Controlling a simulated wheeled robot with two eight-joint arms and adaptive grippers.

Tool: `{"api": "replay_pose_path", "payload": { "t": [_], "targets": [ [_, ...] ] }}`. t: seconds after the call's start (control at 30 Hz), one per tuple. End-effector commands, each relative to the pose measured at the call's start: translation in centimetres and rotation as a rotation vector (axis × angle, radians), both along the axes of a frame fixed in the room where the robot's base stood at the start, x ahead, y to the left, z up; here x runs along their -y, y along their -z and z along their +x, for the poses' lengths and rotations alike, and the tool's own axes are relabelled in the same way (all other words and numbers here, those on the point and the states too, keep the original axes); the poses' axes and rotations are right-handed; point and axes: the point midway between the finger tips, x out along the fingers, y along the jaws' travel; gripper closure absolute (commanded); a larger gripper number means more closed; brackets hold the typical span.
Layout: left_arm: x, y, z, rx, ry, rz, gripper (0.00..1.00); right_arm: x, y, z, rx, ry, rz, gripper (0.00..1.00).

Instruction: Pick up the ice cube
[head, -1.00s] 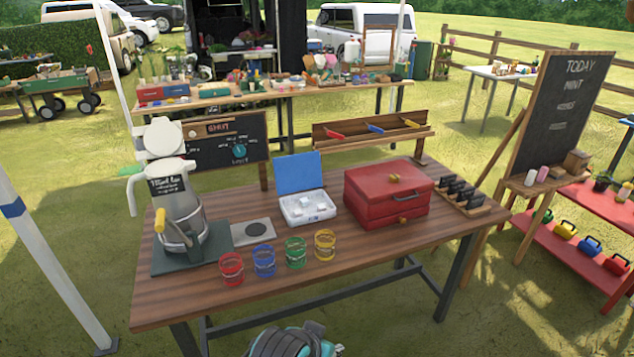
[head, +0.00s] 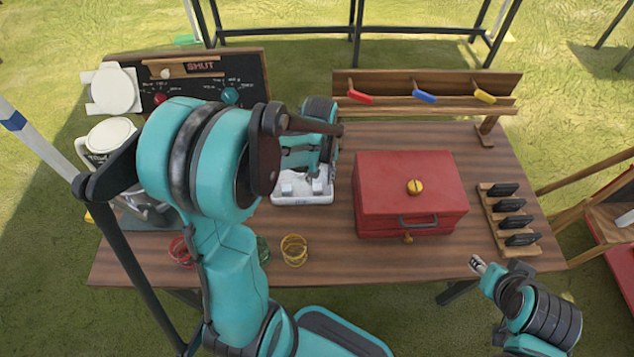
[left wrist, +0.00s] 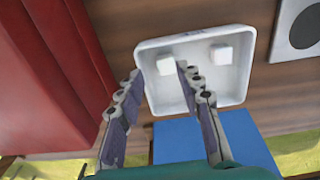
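The white ice tray (head: 302,200) stands on the wooden table, left of the red box. It holds two white ice cubes, one at the left (head: 287,188) and one at the right (head: 318,185). My left gripper (head: 314,178) is over the tray, partly hidden by my own arm. In the left wrist view it is open (left wrist: 160,78), its fingers pointing into the tray (left wrist: 238,98). One cube (left wrist: 165,66) shows between the fingertips, close to the right one; the other cube (left wrist: 221,54) lies to the right. Contact cannot be told. My right gripper (head: 478,265) is at the table's front right edge.
The red box (head: 400,180) stands close right of the tray. Red (head: 181,252) and yellow (head: 294,250) wire rings are in front; my arm partly hides others. The blue lid (left wrist: 185,140) shows in the wrist view. A black-block rack (head: 510,215) is at the right.

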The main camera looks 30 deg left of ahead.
Motion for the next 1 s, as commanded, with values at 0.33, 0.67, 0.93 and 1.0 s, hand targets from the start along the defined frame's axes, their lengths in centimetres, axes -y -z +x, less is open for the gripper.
{"api": "replay_pose_path", "payload": {
  "t": [0.33,0.67,0.93,1.0],
  "targets": [
    [-0.7,3.4,0.3,-0.035,-0.034,-0.008,0.64,0.0,0.5,-0.1,-0.001,0.000,0.000,0.60],
    [-1.6,7.5,1.0,-0.033,-0.032,-0.008,0.64,0.0,2.6,0.0,0.000,0.000,0.000,0.60],
    [-1.6,8.5,1.0,-0.032,-0.032,-0.008,0.64,0.0,2.8,0.0,0.000,0.000,0.000,0.60],
    [-1.6,8.5,1.0,-0.032,-0.032,-0.008,0.66,0.0,2.8,0.0,0.000,0.000,0.000,0.60]
  ]
}}
